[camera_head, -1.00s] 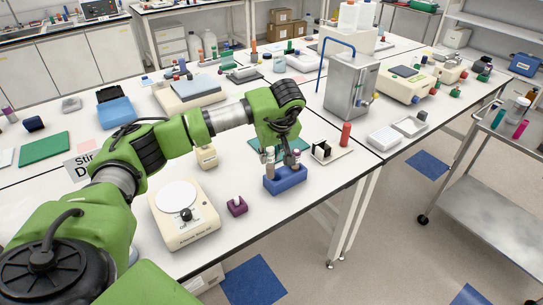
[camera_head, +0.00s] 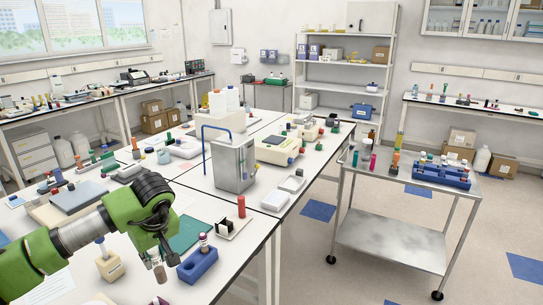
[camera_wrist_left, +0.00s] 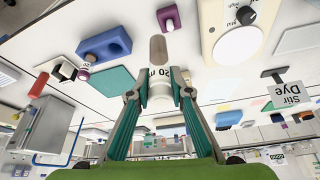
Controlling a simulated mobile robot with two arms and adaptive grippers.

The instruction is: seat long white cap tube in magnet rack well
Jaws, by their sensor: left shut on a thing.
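My left gripper (camera_head: 160,264) is shut on a tube (camera_head: 157,271), left of the blue rack (camera_head: 197,267). The left wrist view shows the held tube (camera_wrist_left: 158,52) with a grey-brown body and a pale labelled part between my fingertips (camera_wrist_left: 160,92); its cap is hard to make out. The blue rack (camera_wrist_left: 104,45) has a purple-and-white-topped tube (camera_head: 203,243) at it. A black block (camera_head: 227,225) on a pale plate, possibly the magnet rack, stands behind the blue rack; it also shows in the left wrist view (camera_wrist_left: 64,71). My right gripper is not in view.
A red tube (camera_head: 241,206) stands by the pale plate. A beige block (camera_head: 109,267) with a tube is left of my gripper. A green mat (camera_head: 187,235) lies behind it. A metal box (camera_head: 233,165) stands farther back. A cart (camera_head: 390,245) is at the right.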

